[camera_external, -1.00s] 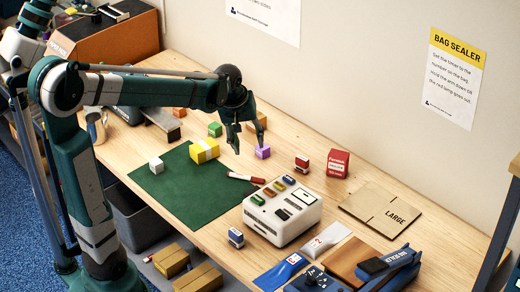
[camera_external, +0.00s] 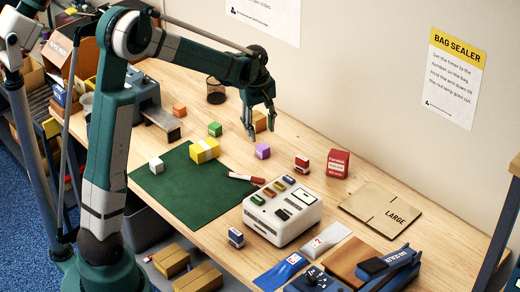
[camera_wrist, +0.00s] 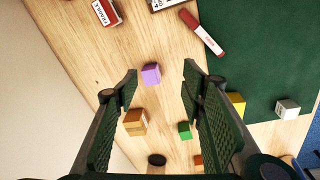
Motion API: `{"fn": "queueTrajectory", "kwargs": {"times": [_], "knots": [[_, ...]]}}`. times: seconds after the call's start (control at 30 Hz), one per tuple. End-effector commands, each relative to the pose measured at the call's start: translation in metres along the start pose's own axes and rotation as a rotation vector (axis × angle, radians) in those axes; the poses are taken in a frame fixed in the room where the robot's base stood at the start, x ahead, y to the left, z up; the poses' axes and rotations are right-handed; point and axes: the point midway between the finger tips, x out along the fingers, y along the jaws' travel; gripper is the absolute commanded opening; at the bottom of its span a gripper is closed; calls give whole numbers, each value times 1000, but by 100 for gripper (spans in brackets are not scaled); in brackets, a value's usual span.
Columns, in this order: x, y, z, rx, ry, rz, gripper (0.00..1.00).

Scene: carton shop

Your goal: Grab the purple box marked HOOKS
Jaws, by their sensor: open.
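The purple box (camera_external: 263,151) sits on the wooden table to the right of the green mat; its marking is too small to read. It also shows in the wrist view (camera_wrist: 151,74), upper middle, between the lines of the two fingers and beyond their tips. My gripper (camera_external: 259,128) is open and empty above the table, pointing down, a little up and left of the purple box in the external view. In the wrist view my open gripper (camera_wrist: 160,80) has nothing between its fingers, and the box is apart from both.
An orange-brown box (camera_external: 260,122) stands close behind my gripper. Green (camera_external: 215,129) and yellow (camera_external: 204,150) boxes stand to the left. A red marker (camera_external: 245,178) lies on the mat's edge (camera_external: 190,200). A red-white stamp (camera_external: 302,163) stands right of the purple box, with bare table between.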

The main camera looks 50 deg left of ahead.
Motion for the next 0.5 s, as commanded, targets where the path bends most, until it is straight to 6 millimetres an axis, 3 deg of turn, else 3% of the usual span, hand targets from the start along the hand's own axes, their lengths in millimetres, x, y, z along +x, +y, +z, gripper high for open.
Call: {"fn": "queueTrajectory", "kwargs": {"times": [0.5], "knots": [[51, 26, -49, -220, -36, -84, 40]]}}
